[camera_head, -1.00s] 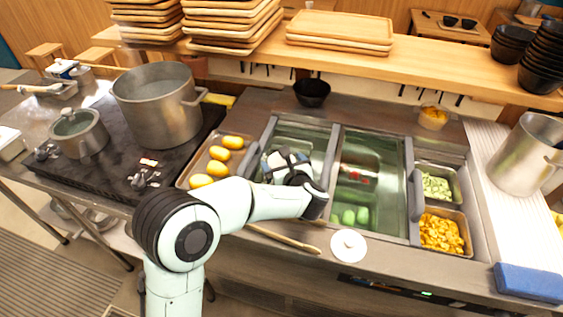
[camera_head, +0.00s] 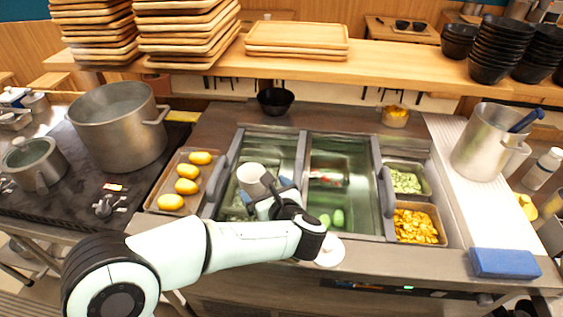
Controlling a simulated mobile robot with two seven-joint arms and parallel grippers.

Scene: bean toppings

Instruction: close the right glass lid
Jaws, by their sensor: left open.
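The sunken counter has glassy, green-tinted wells with long grey handles along their edges. The right glass lid (camera_head: 343,178) seems to be the clear pane over the middle well, with a grey handle (camera_head: 386,192) at its right edge; the clear glass makes its exact outline hard to tell. The right-hand pans of green toppings (camera_head: 405,182) and orange toppings (camera_head: 415,226) look uncovered. My left gripper (camera_head: 272,188) is open above the left well, left of the middle well and apart from the right handle. My right gripper is out of view.
A white cup (camera_head: 251,178) is beside my left gripper. A tray of yellow items (camera_head: 172,203) lies left, a black bowl (camera_head: 275,100) behind. A blue block (camera_head: 504,263) lies right.

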